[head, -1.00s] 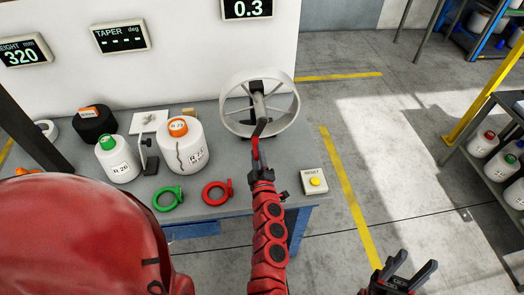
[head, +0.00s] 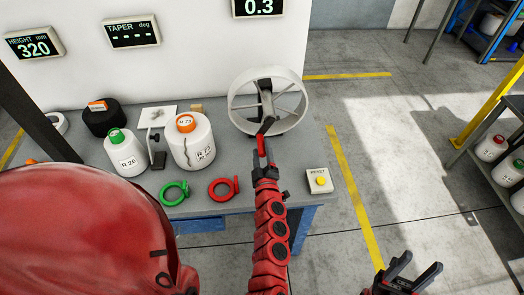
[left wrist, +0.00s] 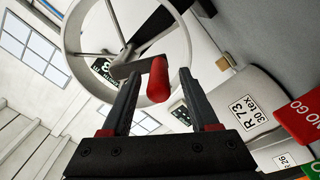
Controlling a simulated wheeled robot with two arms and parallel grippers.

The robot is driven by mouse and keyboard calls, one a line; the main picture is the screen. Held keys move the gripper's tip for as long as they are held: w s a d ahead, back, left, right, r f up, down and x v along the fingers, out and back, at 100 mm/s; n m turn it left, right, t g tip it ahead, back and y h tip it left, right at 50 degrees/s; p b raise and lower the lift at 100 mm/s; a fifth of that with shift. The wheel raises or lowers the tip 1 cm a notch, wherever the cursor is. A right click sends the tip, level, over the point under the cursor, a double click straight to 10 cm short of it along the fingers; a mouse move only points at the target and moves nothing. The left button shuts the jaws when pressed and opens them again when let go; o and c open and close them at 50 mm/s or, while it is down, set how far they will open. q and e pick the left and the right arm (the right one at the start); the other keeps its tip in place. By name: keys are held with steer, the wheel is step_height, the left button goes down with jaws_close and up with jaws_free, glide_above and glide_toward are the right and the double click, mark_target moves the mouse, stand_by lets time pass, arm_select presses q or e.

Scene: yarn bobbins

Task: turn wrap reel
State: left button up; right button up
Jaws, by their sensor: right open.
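The wrap reel (head: 236,107) is a pale spoked wheel at the right back of the table, with a dark crank ending in a red handle (head: 261,145). In the left wrist view the wheel (left wrist: 186,45) fills the upper part, and the red handle (left wrist: 158,80) hangs from the crank arm. My left gripper (left wrist: 160,88) is open, with the handle between its fingers and gaps showing on both sides. In the head view my left gripper (head: 264,160) is just below the handle. My right gripper (head: 415,269) is open and empty over the floor at the lower right.
The table holds an orange-capped bobbin (head: 180,150), a green-capped bobbin (head: 126,155), a black spool (head: 103,121), a green ring (head: 173,193) and a red ring (head: 221,190). A reset box (head: 319,181) sits at the right edge. Displays hang on the wall behind.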

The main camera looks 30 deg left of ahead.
arm_select(q)
steer(key=b+v, duration=0.2)
steer(key=v, duration=1.5)
steer(key=shift+s+b, duration=0.2)
steer(key=shift+b, duration=0.2)
steer(key=shift+d, duration=0.15)
stand_by(0.9)
